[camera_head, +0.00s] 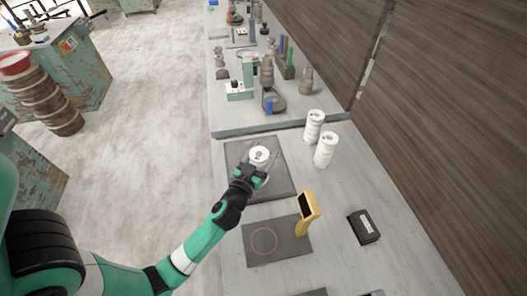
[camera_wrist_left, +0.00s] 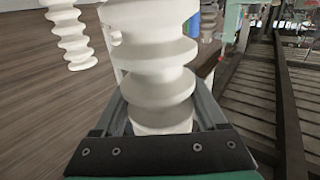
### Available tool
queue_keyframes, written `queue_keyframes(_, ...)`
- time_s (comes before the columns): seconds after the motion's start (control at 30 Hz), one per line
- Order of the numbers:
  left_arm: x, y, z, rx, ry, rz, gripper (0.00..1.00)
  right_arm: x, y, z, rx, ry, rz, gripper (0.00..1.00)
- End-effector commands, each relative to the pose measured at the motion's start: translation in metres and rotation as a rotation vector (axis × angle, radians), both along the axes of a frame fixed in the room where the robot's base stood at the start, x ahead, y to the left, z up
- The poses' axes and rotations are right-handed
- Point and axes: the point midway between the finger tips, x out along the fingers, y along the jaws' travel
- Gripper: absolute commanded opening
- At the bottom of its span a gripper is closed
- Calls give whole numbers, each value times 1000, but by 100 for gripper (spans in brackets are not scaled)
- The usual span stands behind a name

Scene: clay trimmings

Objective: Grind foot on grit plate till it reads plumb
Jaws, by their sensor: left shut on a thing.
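My left gripper (camera_head: 264,166) is shut on a white ribbed ceramic piece (camera_head: 259,154), over the dark grey square plate (camera_head: 284,181), likely the grit plate. In the left wrist view the piece (camera_wrist_left: 152,60) stands upright between the two fingers, its stacked discs filling the middle. Its foot is hidden, so I cannot tell whether it touches the plate. A yellow gauge with a dark screen (camera_head: 309,207) stands at the edge of a grey mat (camera_head: 285,252) with a red circle; its reading is not legible. My right gripper is not in view.
Two similar white ribbed pieces (camera_head: 313,128) (camera_head: 326,151) stand right of the plate. A black block (camera_head: 363,228) lies to the right of the mat. Behind, a raised bench section (camera_head: 235,118) holds several tools. A wooden wall (camera_head: 450,110) bounds the right side.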

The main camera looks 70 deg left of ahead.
Motion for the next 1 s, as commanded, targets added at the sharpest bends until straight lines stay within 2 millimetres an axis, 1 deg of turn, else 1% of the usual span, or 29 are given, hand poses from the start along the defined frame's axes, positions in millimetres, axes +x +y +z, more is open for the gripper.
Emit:
queue_keyframes(0.6, 0, 0, 52, 4, -5, -1, 0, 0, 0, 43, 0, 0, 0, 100)
queue_keyframes(1.0, 0, 1, 51, 4, -3, 3, 0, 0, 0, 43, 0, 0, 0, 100)
